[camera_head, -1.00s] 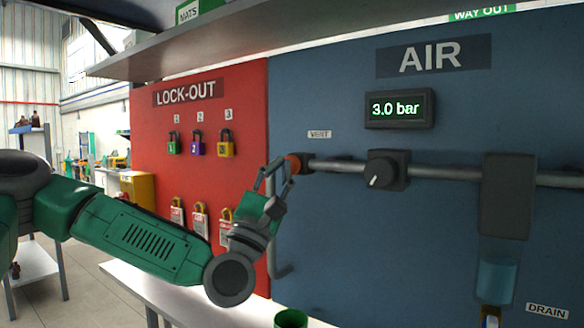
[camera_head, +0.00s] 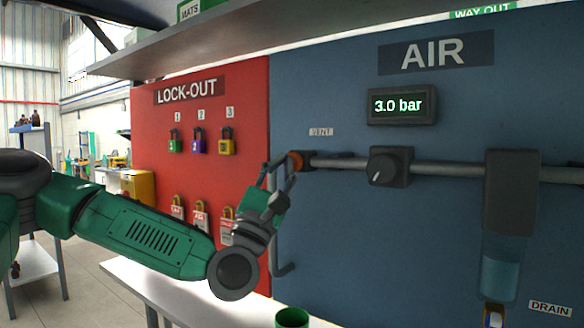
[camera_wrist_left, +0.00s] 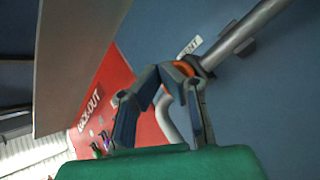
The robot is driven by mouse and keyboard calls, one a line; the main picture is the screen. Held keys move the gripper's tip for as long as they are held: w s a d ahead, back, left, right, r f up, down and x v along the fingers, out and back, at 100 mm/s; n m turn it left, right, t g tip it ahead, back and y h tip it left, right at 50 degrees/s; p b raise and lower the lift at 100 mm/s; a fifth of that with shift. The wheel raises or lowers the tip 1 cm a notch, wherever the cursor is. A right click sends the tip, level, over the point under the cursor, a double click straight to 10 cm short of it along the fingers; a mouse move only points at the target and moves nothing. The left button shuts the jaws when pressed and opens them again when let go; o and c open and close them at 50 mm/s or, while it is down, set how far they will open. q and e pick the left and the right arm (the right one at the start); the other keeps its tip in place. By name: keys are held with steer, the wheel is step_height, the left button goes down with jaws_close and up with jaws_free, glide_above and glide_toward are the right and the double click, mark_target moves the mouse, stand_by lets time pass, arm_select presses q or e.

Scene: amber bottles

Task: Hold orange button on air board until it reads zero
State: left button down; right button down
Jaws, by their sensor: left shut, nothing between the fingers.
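The blue air board (camera_head: 420,240) carries a display (camera_head: 402,105) that reads 3.0 bar. The orange button (camera_head: 296,161) sits at the left end of the grey pipe, below a small label. My left gripper (camera_head: 288,160) is shut and empty, with its fingertips at the button; I cannot tell whether they touch it. In the left wrist view the closed fingertips (camera_wrist_left: 172,68) overlap the orange button (camera_wrist_left: 184,69) and partly hide it. My right gripper is not in view.
A black knob (camera_head: 389,167) and a filter bowl (camera_head: 505,262) sit along the pipe to the right. The red lock-out board (camera_head: 205,125) with several padlocks is behind my left arm. A shelf (camera_head: 300,40) runs overhead. A green cup (camera_head: 291,318) stands on the white bench below.

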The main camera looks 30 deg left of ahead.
arm_select(q)
steer(key=shift+a, duration=0.15)
steer(key=shift+w, duration=0.5)
stand_by(0.6)
stand_by(3.9)
steer(key=shift+s+b, duration=0.6)
steer(key=shift+s, duration=0.3)
steer(key=shift+s+a+b, duration=0.15)
steer(key=shift+s+b, duration=0.35)
steer(key=shift+s, duration=2)
